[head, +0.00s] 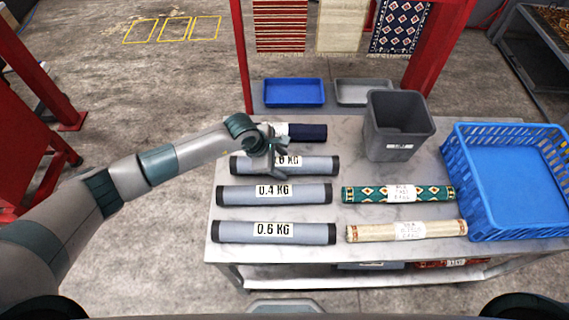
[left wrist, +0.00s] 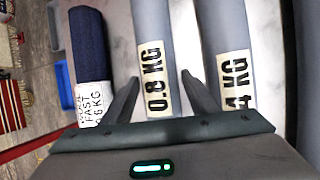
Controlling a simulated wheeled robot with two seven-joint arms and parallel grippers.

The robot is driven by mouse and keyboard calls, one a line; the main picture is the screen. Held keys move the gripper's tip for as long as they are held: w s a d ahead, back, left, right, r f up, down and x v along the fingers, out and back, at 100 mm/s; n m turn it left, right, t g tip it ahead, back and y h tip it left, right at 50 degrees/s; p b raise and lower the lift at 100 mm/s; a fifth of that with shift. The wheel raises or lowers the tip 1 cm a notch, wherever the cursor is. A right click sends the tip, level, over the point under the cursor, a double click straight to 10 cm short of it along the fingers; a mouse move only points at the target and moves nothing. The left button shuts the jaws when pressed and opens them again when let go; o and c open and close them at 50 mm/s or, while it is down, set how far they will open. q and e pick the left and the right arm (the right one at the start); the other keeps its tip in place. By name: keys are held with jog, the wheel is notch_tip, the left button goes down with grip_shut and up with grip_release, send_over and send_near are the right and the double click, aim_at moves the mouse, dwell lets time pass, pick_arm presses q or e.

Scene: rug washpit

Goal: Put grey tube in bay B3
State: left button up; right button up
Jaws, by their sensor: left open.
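Three grey tubes with dark end caps lie on the table. The far tube (head: 310,166) reads 0.8 KG in the left wrist view (left wrist: 154,50), the middle one (head: 308,191) 0.4 KG and the near one (head: 312,230) 0.6 KG. My left gripper (head: 277,168) is open over the far tube. In the left wrist view its two fingers (left wrist: 158,88) stand either side of that tube, with no grip on it. Yellow floor outlines (head: 172,29) lie at the back left; no bay label is readable. My right gripper is out of view.
A navy roll (head: 308,132) lies just behind the far tube. A green patterned roll (head: 375,195) and a cream roll (head: 375,233) lie to the right. A grey bin (head: 396,128) and blue crate (head: 472,185) stand on the table's right. Red posts frame its back.

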pick_arm(q)
jog(key=c, duration=1.4)
jog(key=shift+w+r, duration=0.1)
grip_shut()
